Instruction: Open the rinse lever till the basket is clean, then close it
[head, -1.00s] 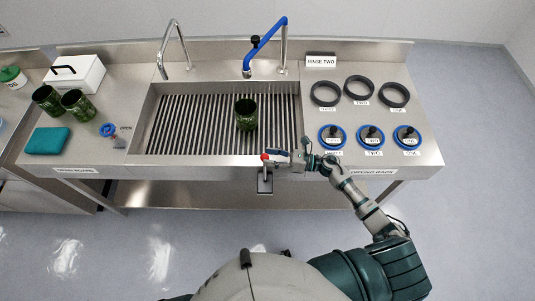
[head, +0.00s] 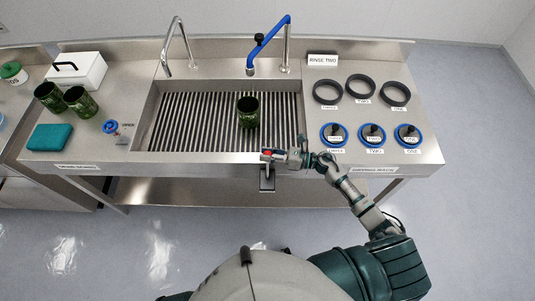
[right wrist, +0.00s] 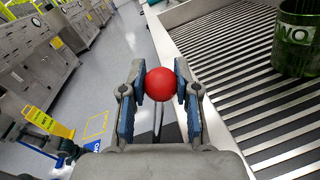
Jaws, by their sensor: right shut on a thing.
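The rinse lever's red ball knob (right wrist: 161,84) sits between the two fingers of my right gripper (right wrist: 160,86), which is shut on it. In the head view this gripper (head: 271,155) is at the sink's front edge, and the lever's bracket (head: 267,178) hangs below it. The lever's arm is mostly hidden. The dark green basket (head: 247,112) stands upright on the slatted sink floor, under the blue spout (head: 266,45). It also shows in the right wrist view (right wrist: 296,40), with "TWO" on it. No water stream is visible. My left gripper is out of view.
Two more green baskets (head: 80,102), a white box (head: 77,70), a teal block (head: 49,137) and a blue valve (head: 110,127) are on the left counter. Black rings (head: 360,88) and blue-rimmed fittings (head: 371,135) are on the right. A yellow floor sign (right wrist: 47,119) stands beyond.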

